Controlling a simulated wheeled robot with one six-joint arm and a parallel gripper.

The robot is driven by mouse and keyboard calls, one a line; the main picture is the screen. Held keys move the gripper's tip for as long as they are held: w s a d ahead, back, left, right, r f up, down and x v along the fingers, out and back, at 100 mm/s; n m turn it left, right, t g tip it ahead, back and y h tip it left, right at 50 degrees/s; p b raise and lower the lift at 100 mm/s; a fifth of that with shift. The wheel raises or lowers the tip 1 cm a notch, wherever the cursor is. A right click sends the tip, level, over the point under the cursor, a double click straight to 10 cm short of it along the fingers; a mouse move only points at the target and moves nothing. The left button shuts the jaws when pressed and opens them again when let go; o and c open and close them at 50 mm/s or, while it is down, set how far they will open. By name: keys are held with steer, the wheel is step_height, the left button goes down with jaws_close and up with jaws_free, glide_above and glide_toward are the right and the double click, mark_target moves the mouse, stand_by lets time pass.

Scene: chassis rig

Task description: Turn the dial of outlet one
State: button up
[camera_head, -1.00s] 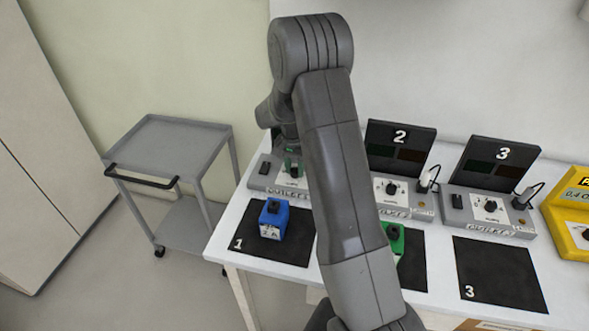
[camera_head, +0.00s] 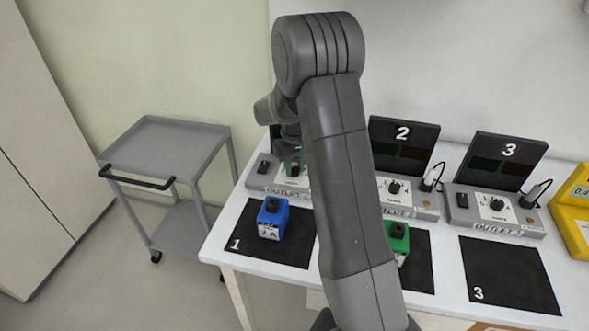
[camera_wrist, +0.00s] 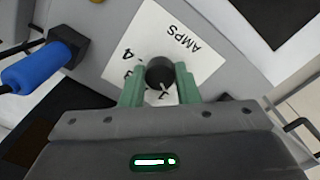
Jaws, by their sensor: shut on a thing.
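The outlet one unit (camera_head: 262,182) is a grey box at the back left of the white table, mostly behind my arm. Its black round dial (camera_wrist: 160,73) sits on a white AMPS plate (camera_wrist: 195,45) in the wrist view. My gripper (camera_wrist: 160,82) has its two green fingers on either side of the dial and is shut on it. In the head view the green fingertips (camera_head: 294,164) show at the unit, and the dial is hardly visible there.
A blue block (camera_head: 272,219) stands on mat 1 (camera_head: 290,249), and a green block (camera_head: 398,240) on the middle mat. Outlets two (camera_head: 408,198) and three (camera_head: 495,216) stand to the right. A blue plug (camera_wrist: 36,73) is beside the dial plate. A grey cart (camera_head: 180,135) stands left.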

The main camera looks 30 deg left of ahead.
mark_target(294, 170)
steer(key=shift+n+b, duration=0.35)
steer(key=shift+n, duration=1.75)
steer(key=o, duration=1)
steer(key=shift+c, duration=0.2)
step_height(294, 170, up, 14)
steer(key=b, duration=0.1)
steer(key=shift+s, duration=0.15)
steer(key=shift+f, duration=0.1)
steer(key=f, duration=0.7)
steer(key=f+p, duration=0.1)
steer(key=f, duration=0.6)
steer(key=shift+w, duration=0.2)
